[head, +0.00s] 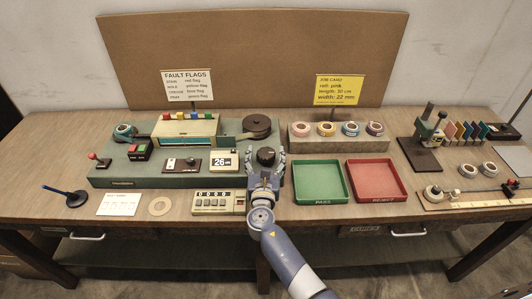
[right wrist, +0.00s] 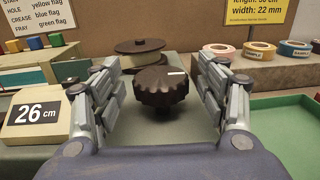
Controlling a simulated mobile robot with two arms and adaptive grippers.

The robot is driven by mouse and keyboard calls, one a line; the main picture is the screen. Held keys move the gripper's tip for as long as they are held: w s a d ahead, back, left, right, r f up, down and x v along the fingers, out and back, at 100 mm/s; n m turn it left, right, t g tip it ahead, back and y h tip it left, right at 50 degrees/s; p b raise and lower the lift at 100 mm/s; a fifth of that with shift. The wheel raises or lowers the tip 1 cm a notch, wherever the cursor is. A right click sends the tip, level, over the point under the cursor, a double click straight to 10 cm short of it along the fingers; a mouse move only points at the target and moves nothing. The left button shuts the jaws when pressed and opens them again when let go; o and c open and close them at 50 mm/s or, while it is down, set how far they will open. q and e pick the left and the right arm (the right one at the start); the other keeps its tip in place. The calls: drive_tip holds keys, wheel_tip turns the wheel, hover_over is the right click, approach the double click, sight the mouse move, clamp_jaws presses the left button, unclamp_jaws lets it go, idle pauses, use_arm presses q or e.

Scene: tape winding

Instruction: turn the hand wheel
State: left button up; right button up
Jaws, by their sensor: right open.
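The hand wheel (head: 266,156) is a dark, ridged knob on the green machine base (head: 225,178). In the right wrist view the hand wheel (right wrist: 160,90) stands upright with a white mark on its top, pointing right. My right gripper (head: 266,160) is open, with one finger on each side of the wheel. In the right wrist view the right gripper (right wrist: 155,85) shows gaps between its fingers and the wheel. My left gripper is not in view.
A dark reel (head: 256,124) stands behind the wheel. A display reading 26 cm (head: 224,161) is to the left. A green tray (head: 319,182) and a red tray (head: 376,180) lie to the right. A counter box (head: 217,202) sits in front.

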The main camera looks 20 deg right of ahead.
drive_tip(key=v, duration=1)
drive_tip(key=shift+s, duration=0.2)
idle(0.6)
